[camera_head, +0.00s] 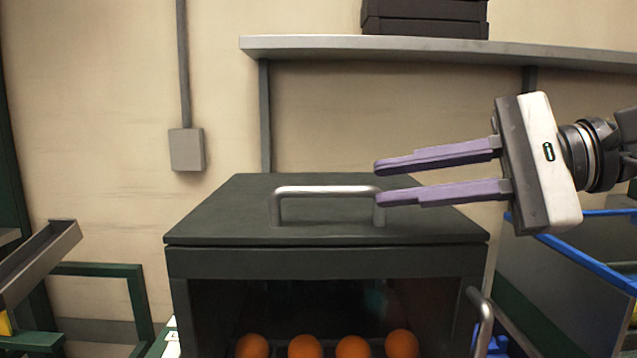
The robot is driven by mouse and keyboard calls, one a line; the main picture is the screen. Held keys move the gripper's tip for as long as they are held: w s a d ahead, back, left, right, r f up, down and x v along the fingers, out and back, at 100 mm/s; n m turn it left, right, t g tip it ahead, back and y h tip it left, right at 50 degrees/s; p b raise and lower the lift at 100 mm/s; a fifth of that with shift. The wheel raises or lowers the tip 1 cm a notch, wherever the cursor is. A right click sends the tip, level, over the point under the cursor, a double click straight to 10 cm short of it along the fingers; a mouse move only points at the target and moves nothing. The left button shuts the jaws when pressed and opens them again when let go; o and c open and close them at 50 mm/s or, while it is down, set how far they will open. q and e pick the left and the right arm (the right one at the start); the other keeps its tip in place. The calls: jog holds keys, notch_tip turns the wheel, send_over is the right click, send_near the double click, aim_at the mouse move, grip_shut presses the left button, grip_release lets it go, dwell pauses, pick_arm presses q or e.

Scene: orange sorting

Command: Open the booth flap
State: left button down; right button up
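The dark booth (210,263) stands in the middle of the head view. Its flap (235,208) lies closed on top, with a pale metal bar handle (322,191) raised above it. My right gripper (376,182) comes in from the right with its two purple fingers apart. The fingertips are at the right end of the handle, one above and one below its level in the picture. I cannot tell whether they touch it. My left gripper is not in view.
Several oranges (305,346) sit inside the booth's open front. A second metal handle (482,318) is at its right side. A grey shelf (400,47) with dark boxes (425,20) runs behind above. A blue-rimmed crate (585,255) stands right; a tilted grey tray (40,260) is left.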

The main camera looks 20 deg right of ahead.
aim_at(339, 190)
jog(key=p+x, duration=0.1)
jog(key=x, duration=0.7)
jog(key=shift+a, duration=0.4)
grip_shut()
